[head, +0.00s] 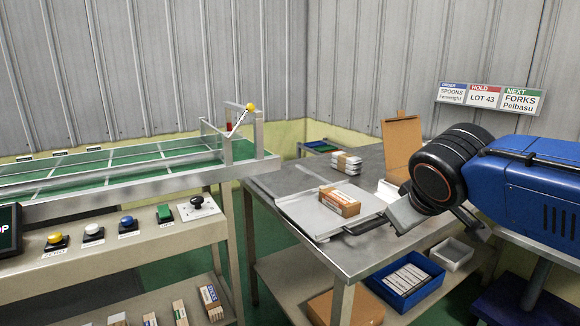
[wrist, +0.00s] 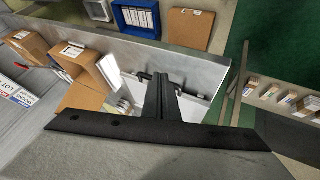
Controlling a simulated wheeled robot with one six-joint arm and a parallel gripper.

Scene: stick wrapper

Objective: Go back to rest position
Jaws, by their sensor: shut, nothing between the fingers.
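My gripper (head: 352,229) reaches in from the right on my blue arm, low over the front edge of the grey metal table (head: 375,238). In the wrist view my gripper (wrist: 163,76) has its two dark fingers together, with nothing between them. A pale flat tray or plate (head: 296,212) lies on the table just left of the fingertips in the head view. Whether the fingers touch the tray is unclear.
A banded white stack (head: 346,163) and an open cardboard box (head: 401,145) stand behind. A blue bin (head: 372,281) and a white bin (head: 453,254) sit on the lower shelf. A green conveyor (head: 100,172) and a button console (head: 140,228) are at left.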

